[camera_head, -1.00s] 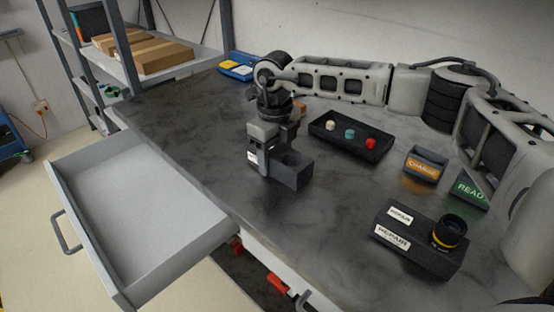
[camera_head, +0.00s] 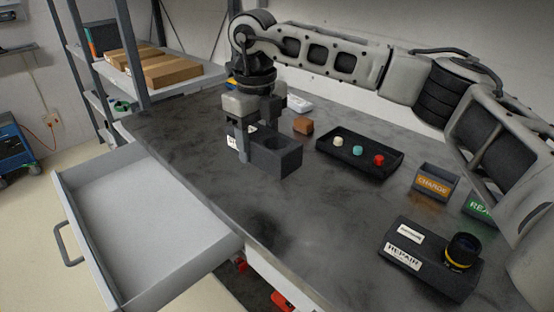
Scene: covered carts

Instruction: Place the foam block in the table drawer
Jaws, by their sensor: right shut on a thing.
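The foam block (camera_head: 275,155) appears to be the dark grey block with a round hole in its top and a white label at its left end. My right gripper (camera_head: 259,135) points down and is shut on it near its left part. The block seems to hang above the table, with a dark shadow below it. The table drawer (camera_head: 150,215) is pulled out at the left front, and its visible inside is empty. The block is to the right of and behind the drawer. My left gripper is out of view.
A black tray (camera_head: 350,163) holds several coloured knobs. A brown block (camera_head: 303,125), a CHARGE holder (camera_head: 436,182), a green sign (camera_head: 478,205) and a REPAIR block (camera_head: 420,270) with a black cylinder stand rightward. A shelf with boxes (camera_head: 172,70) stands behind. Tabletop between block and drawer is clear.

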